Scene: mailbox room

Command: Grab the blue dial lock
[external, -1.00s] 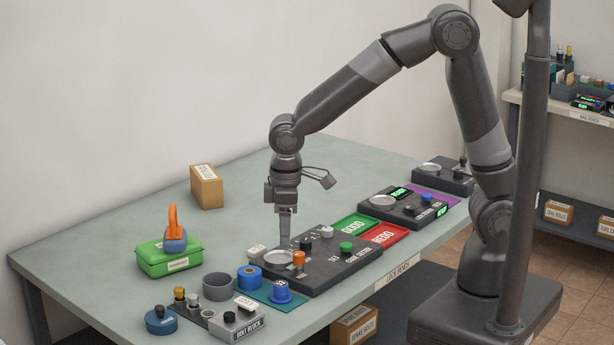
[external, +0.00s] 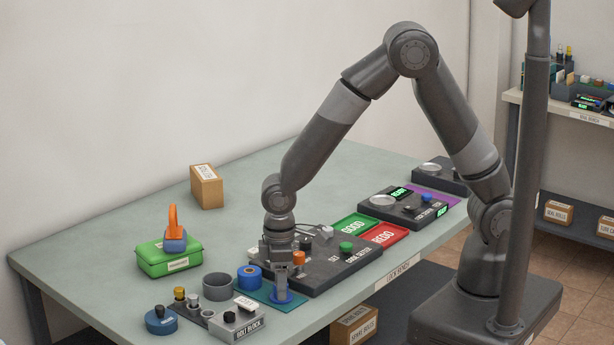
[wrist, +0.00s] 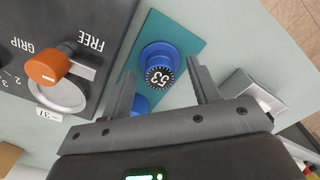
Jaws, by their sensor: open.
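The blue dial lock (wrist: 161,62) stands on a teal mat (wrist: 183,28) in the wrist view, with a black and white dial reading 53 on top. In the external view my gripper covers most of it, and only a little of its blue base (external: 290,298) shows on the mat. My gripper (wrist: 160,80) is open. In the wrist view its two fingers point toward the lock, one on each side, with nothing held between them. I cannot tell how far the fingertips reach down beside the lock.
A dark code setter (external: 335,262) with an orange knob (external: 299,258) lies right beside the mat. A blue roll-like part (external: 249,277), a grey cup (external: 217,287) and a bolt block (external: 237,322) stand close to the left. Green and red trays lie behind.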

